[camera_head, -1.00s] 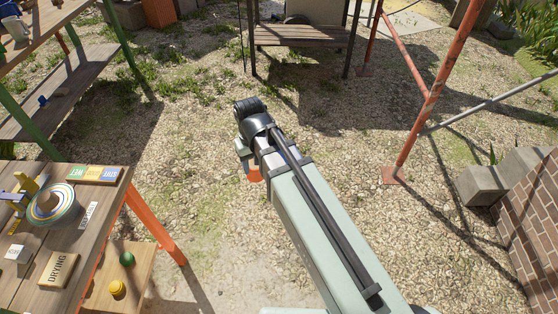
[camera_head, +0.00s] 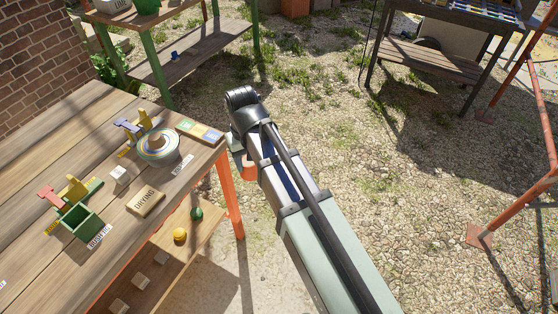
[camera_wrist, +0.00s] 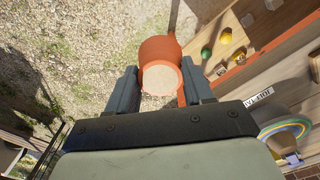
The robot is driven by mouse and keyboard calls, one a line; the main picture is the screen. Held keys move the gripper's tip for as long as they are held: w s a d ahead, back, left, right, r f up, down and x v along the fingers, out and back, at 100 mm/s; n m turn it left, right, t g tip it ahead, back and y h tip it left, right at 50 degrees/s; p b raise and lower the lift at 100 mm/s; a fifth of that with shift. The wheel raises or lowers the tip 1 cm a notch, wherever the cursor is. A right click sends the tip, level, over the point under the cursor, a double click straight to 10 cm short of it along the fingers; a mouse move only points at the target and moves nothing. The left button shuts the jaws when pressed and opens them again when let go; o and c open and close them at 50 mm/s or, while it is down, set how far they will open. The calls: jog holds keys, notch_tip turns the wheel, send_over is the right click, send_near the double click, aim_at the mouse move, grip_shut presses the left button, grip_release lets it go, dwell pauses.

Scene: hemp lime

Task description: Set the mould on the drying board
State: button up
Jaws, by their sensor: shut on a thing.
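The mould is an orange round cup (camera_wrist: 162,49) with a pale fill at its open end. My gripper (camera_wrist: 161,76) is shut on it, with one dark finger on each side. In the head view the mould (camera_head: 249,166) shows partly below my wrist, largely hidden by my arm. It is off the right edge of the table, over the gravel side. The drying board (camera_head: 146,201) is a small wooden slab marked DRYING, lying on the table near its right edge. Its top looks bare apart from the lettering.
The table (camera_head: 60,125) also bears a round striped bowl (camera_head: 158,145), a green box (camera_head: 80,223), a white block (camera_head: 119,174) and coloured cards (camera_head: 200,131). A lower shelf (camera_head: 190,232) holds a yellow and a green item and pale cubes. Open gravel lies to the right.

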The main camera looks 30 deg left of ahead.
jog(key=s+a+r, duration=0.6)
jog(key=s+a, duration=0.5)
jog(key=s+a+r+n, duration=0.1)
jog(key=s+a+r, duration=0.5)
jog(key=s+a, duration=0.5)
jog(key=shift+a+r, duration=0.2)
jog(key=shift+a, duration=0.15)
jog(key=shift+f, duration=6.4)
jog(key=shift+f, duration=0.6)
